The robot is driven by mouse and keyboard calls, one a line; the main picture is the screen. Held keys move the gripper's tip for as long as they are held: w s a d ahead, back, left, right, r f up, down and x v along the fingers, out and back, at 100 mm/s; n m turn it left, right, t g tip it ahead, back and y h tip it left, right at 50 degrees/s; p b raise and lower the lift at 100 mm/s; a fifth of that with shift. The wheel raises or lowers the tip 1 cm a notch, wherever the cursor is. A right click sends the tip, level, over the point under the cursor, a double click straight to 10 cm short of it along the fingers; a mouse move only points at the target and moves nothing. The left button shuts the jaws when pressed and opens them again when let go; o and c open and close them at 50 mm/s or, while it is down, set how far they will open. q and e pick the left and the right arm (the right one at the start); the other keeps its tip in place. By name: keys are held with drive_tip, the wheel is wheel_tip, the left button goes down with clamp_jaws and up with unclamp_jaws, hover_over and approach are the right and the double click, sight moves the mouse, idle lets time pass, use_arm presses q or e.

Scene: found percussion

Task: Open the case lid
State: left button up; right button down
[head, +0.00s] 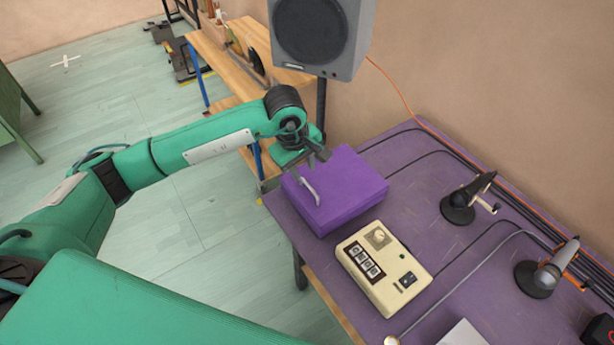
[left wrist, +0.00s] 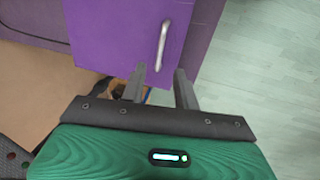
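The purple case (head: 345,192) sits at the left end of the purple table, with its lid down. My left gripper (head: 312,158) is at the case's far left corner in the head view. In the left wrist view my left gripper (left wrist: 160,72) has its two fingers apart with nothing between them. I cannot tell whether a finger touches the case. My right gripper is not in view.
A cream box with switches (head: 383,267) stands close in front of the case on the purple table (head: 420,185). Microphones on stands (head: 465,200) and cables are to the right. A grey speaker (head: 320,35) stands behind the case. Open floor (head: 190,220) lies left of the table.

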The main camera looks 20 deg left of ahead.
sight(309, 186)
use_arm(q)
drive_tip(key=f, duration=0.2)
drive_tip(key=f+p, duration=0.1)
drive_tip(key=f, duration=0.1)
drive_tip(key=w+f, duration=0.1)
drive_tip(key=f, duration=0.1)
drive_tip(key=shift+d+f, duration=0.1)
drive_tip(key=shift+d, duration=0.3)
drive_tip(key=shift+c, duration=0.2)
clamp_jaws()
